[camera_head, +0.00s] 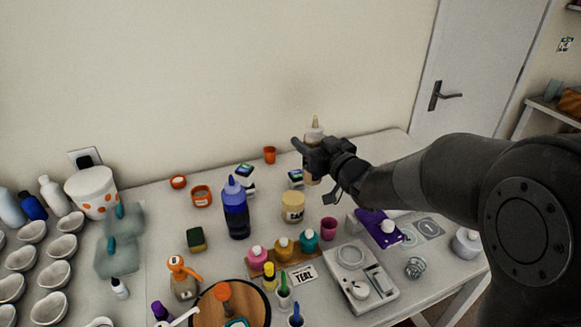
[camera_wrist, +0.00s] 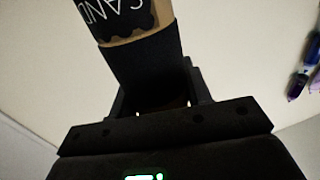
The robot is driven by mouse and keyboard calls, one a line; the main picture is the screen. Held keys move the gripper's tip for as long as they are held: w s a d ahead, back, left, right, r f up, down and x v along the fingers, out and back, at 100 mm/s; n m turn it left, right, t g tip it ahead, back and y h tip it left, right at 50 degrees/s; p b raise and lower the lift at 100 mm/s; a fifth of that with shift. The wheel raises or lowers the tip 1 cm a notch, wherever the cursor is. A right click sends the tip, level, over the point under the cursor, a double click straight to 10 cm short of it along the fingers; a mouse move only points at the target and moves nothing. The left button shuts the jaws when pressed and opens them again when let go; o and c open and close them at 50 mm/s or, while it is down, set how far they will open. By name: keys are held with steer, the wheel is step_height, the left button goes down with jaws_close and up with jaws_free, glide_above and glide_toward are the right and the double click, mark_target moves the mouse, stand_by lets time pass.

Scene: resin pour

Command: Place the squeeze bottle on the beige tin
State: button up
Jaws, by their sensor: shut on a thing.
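My gripper (camera_head: 316,158) is shut on a pale squeeze bottle (camera_head: 314,135) with a pointed beige tip. The bottle is upright, its tip above the fingers and a light brown part showing below. In the wrist view, a tan surface with a dark label and white letters (camera_wrist: 118,18) shows at my fingers (camera_wrist: 150,75); it appears to be the held bottle. The beige tin (camera_head: 293,207) stands upright on the white table, below and slightly left of my gripper in the head view. The bottle is apart from the tin.
A blue bottle (camera_head: 236,210) stands left of the tin and a magenta cup (camera_head: 329,228) right of it. Small dark-topped containers (camera_head: 296,178) stand behind it. Pink, mustard and teal bottles (camera_head: 283,248) stand in front. An orange cup (camera_head: 269,155) is near the wall.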

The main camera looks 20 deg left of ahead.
steer(key=a+f, duration=0.5)
steer(key=f, duration=0.2)
steer(key=shift+s, duration=0.25)
steer(key=shift+f, duration=0.1)
steer(key=o, duration=1.1)
steer(key=v, duration=1.2)
